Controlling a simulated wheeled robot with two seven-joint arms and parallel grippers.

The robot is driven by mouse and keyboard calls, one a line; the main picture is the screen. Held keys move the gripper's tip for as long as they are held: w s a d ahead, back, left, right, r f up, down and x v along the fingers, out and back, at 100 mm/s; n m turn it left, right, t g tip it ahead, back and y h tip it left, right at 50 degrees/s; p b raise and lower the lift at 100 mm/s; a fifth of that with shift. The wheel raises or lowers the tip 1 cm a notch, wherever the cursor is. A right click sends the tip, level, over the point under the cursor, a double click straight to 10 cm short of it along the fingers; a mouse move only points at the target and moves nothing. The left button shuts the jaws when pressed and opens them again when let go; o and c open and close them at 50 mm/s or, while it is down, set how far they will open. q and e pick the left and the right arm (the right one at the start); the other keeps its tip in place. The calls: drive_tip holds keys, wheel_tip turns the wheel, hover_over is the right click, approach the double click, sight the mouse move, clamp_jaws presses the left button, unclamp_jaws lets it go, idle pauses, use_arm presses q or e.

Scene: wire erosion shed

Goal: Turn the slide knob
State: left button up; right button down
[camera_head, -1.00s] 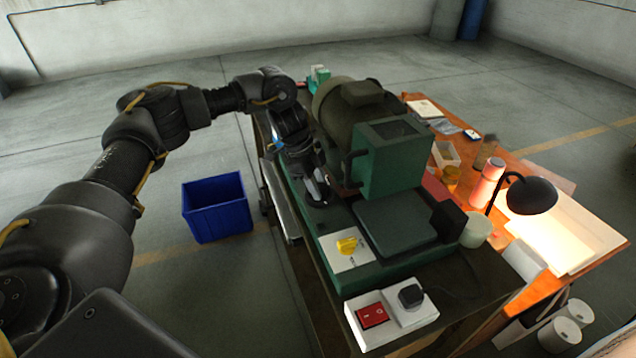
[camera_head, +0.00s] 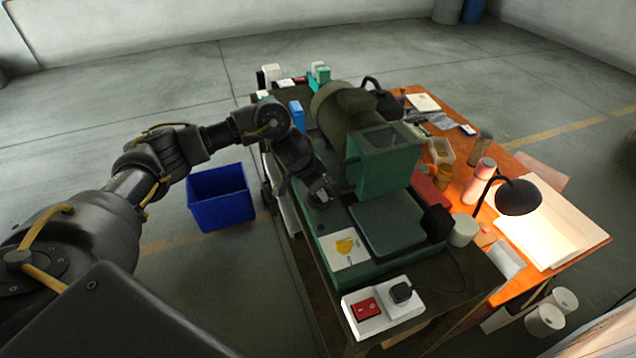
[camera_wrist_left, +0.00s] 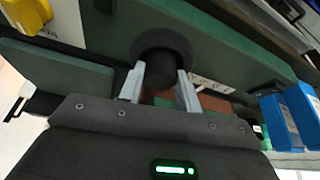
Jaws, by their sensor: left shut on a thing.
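The slide knob (camera_wrist_left: 162,44) is a dark round knob with a narrower hub, in the upper middle of the left wrist view. My left gripper (camera_wrist_left: 159,86) has its two pale fingers on either side of the hub and is shut on it. In the head view my left gripper (camera_head: 319,196) reaches down to the near left side of the green machine (camera_head: 385,165), and the wrist largely hides the knob. I cannot tell the knob's turn angle. My right gripper is in neither view.
A yellow switch (camera_head: 345,246) on a white plate and a power box with a red switch (camera_head: 366,308) lie nearer on the bench. A blue box (camera_head: 297,116) stands behind the wrist. A blue bin (camera_head: 221,197) is on the floor. A lit lamp (camera_head: 517,196) stands right.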

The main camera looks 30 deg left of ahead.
use_arm(q)
drive_tip(key=n+y, duration=0.1)
drive_tip(key=n, duration=0.3)
drive_tip(key=n+y, duration=0.1)
drive_tip(key=n, duration=0.1)
drive_tip(key=shift+w+d+r+n+t+y, duration=0.15)
drive_tip(key=shift+r+n+t+y, duration=0.15)
drive_tip(key=shift+n+t, duration=0.1)
idle(0.4)
drive_tip(key=o, duration=0.7)
drive_tip(key=shift+o, duration=1.3)
drive_tip(key=shift+f, duration=0.2)
